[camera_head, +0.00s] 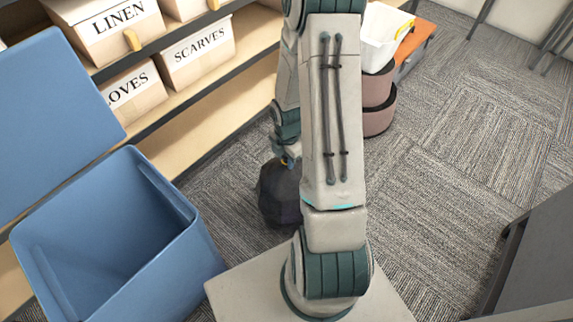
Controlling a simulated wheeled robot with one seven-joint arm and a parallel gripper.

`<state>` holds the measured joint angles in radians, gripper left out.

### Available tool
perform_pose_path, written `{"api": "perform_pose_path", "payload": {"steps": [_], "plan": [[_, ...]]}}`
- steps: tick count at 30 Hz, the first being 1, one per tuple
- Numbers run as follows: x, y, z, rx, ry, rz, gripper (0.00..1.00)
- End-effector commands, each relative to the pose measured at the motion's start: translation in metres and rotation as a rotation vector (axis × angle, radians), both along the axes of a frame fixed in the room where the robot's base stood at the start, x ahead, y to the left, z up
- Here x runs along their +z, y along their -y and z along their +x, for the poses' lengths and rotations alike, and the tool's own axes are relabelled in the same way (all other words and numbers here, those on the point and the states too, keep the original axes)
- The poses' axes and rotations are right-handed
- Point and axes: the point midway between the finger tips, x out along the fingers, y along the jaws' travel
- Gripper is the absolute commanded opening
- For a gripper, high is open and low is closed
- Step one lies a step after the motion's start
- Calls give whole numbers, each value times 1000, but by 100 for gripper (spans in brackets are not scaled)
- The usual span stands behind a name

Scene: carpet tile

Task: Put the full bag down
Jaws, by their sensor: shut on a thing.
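A dark, full bag (280,196) hangs or rests low over the carpet, left of my arm's upright link. My gripper (290,162) is at the top of the bag and is shut on it. My arm hides the bag's right side and part of the gripper. I cannot tell whether the bag's bottom touches the floor.
A blue bin (185,262) with its lid (60,95) raised stands open at the left. Shelves (225,108) with labelled boxes (198,53) run behind. Brown round containers (378,118) and a white basket (384,38) stand behind my arm. Carpet (460,150) at right is clear.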

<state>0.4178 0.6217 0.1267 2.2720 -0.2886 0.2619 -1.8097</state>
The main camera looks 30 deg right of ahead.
Motion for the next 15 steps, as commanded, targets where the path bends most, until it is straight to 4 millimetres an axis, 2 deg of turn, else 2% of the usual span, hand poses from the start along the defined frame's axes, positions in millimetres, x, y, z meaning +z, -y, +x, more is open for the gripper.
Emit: {"api": "perform_pose_path", "payload": {"steps": [1,7,15], "plan": [[-9,0,0,1,1,-1,0],[-29,3,0,-7,1,-1,0],[-31,6,-1,-12,2,-1,0]]}}
